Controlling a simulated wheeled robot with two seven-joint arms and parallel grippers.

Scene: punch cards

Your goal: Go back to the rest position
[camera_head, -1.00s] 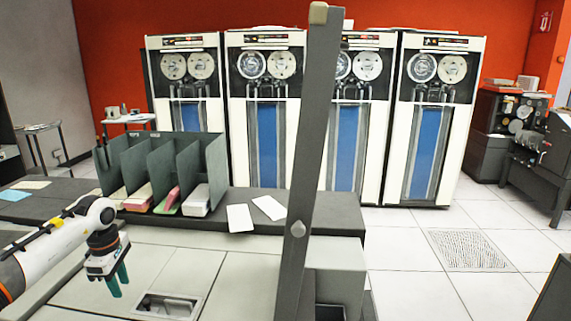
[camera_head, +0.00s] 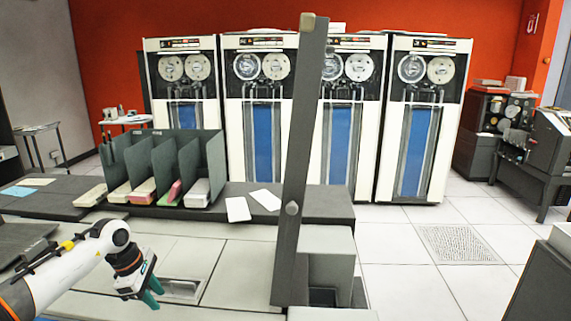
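My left arm comes in from the lower left. Its gripper (camera_head: 153,292), with green fingers, hangs over the light grey machine top (camera_head: 235,265) by a recessed slot (camera_head: 182,290). The two fingertips show a little apart with nothing between them. My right gripper is not in view.
A dark green card rack (camera_head: 215,150) with card stacks (camera_head: 197,192) stands on the dark counter (camera_head: 325,207). Two white cards lie to its right; one is this card (camera_head: 237,209). A tall grey post (camera_head: 300,160) rises mid-view. Tape cabinets (camera_head: 413,130) line the back.

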